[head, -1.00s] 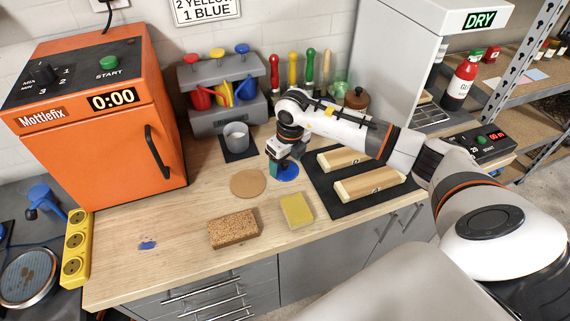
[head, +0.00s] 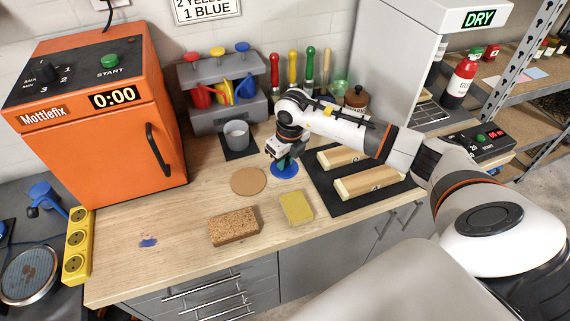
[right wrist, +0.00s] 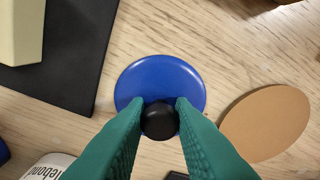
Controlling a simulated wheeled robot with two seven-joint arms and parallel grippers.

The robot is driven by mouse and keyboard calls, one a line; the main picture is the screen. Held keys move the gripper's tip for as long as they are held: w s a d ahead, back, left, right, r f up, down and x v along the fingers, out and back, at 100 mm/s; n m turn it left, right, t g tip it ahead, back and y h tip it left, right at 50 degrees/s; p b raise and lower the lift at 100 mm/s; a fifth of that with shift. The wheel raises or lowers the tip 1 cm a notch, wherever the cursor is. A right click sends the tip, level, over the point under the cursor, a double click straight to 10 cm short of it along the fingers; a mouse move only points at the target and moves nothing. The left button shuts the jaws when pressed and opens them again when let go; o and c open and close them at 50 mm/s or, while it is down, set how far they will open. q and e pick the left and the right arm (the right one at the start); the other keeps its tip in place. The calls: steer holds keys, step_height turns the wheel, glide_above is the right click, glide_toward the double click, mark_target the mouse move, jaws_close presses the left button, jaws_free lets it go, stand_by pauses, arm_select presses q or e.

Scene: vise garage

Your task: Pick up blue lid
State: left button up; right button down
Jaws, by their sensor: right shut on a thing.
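The blue lid (head: 284,169) is a flat round disc on the wooden bench, between the cork disc and the black mat. In the right wrist view the lid (right wrist: 160,82) has a round black knob (right wrist: 159,120). My right gripper (right wrist: 159,118) has green fingers, one on each side of the knob, and is shut on it. In the head view the right gripper (head: 284,162) points down over the lid. I cannot tell whether the lid touches the bench. My left gripper is not in view.
The cork disc (head: 248,181) lies left of the lid. A yellow sponge (head: 296,207) and a brown sponge (head: 233,227) lie in front. The black mat (head: 330,204) with wooden blocks is at right.

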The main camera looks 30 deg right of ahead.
steer(key=shift+s+f, duration=0.2)
steer(key=shift+f, duration=0.1)
